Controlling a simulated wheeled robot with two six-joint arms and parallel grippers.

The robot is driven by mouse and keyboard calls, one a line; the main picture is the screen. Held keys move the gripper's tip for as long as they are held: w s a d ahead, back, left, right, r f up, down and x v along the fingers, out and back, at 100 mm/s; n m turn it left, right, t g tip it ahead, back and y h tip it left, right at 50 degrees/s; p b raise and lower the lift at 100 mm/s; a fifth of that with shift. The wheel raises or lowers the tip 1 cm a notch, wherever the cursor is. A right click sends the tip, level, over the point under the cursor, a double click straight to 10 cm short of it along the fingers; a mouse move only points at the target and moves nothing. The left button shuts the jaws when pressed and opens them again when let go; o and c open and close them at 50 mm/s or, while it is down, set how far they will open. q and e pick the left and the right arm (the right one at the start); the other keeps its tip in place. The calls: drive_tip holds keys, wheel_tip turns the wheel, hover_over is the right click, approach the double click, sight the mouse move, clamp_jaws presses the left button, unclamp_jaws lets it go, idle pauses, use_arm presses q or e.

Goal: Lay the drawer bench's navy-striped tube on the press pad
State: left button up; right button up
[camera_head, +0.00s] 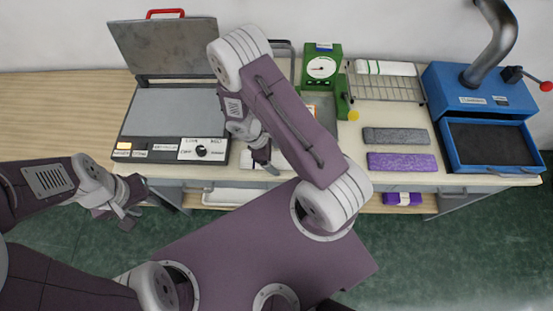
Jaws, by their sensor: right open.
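The press stands open at the left, its lid raised with a red handle, and its grey press pad (178,112) is bare. My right gripper (262,160) is open over the bench front, just right of the press's control panel; its arm hides part of the bench. My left gripper (118,208) is low in front of the bench, left of the press front; its jaw state is unclear. I see no tube with navy stripes. A white roll with a green stripe (386,68) lies on a wire rack.
A green dial scale (321,68) stands behind my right arm. Grey (396,136) and purple (401,162) folded knits lie on the bench. A blue machine (480,100) with a dark-lined tray stands at the right. A purple bundle (403,198) sits on the lower shelf.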

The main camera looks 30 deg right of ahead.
drive_tip(key=c, duration=1.4)
drive_tip(key=shift+r, duration=0.1)
